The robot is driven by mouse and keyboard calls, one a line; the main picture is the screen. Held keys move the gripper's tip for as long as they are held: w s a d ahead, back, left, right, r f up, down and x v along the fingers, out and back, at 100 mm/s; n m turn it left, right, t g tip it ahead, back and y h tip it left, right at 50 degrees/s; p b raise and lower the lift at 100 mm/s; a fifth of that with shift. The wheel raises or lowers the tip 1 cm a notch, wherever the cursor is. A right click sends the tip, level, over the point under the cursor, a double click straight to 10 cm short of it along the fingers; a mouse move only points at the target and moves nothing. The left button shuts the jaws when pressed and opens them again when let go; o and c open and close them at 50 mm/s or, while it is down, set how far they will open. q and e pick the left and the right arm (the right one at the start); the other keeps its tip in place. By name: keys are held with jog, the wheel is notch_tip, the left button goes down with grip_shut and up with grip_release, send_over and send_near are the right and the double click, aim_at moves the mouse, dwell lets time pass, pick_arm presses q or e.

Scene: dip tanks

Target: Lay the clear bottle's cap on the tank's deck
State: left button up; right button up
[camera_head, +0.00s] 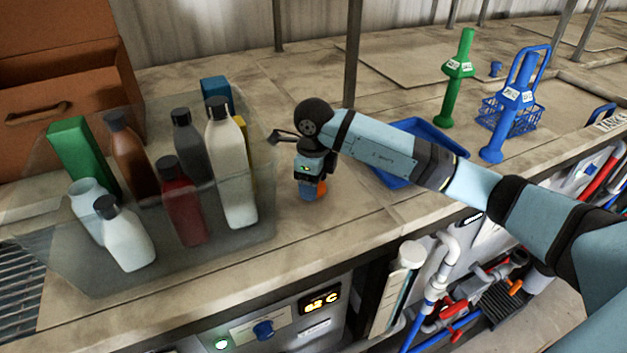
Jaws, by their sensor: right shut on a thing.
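My right gripper (313,193) points down at the deck (285,245), right of the clear bin. It is shut on a small orange thing, apparently the cap (321,188), mostly hidden by the fingers. The cap is at or just above the deck; I cannot tell whether it touches. A pale, see-through bottle (88,200) with no cap on its neck stands at the left in the bin; it looks like the clear bottle. My left gripper is not in view.
The clear bin (90,285) holds several capped bottles and a green box (82,155). A blue tray (436,135) lies behind my right arm. Green (457,80) and blue (508,105) handled tools and a blue basket (530,120) stand farther right. The deck's front edge is close.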

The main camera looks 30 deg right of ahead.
jog(key=shift+f, duration=0.2)
jog(key=o, duration=0.9)
jog(key=shift+r, duration=0.1)
jog(key=shift+r, duration=0.2)
notch_tip(320, 180, up, 12)
jog(key=b, duration=0.2)
jog(key=shift+s+f, duration=0.1)
jog(key=shift+f, duration=0.05)
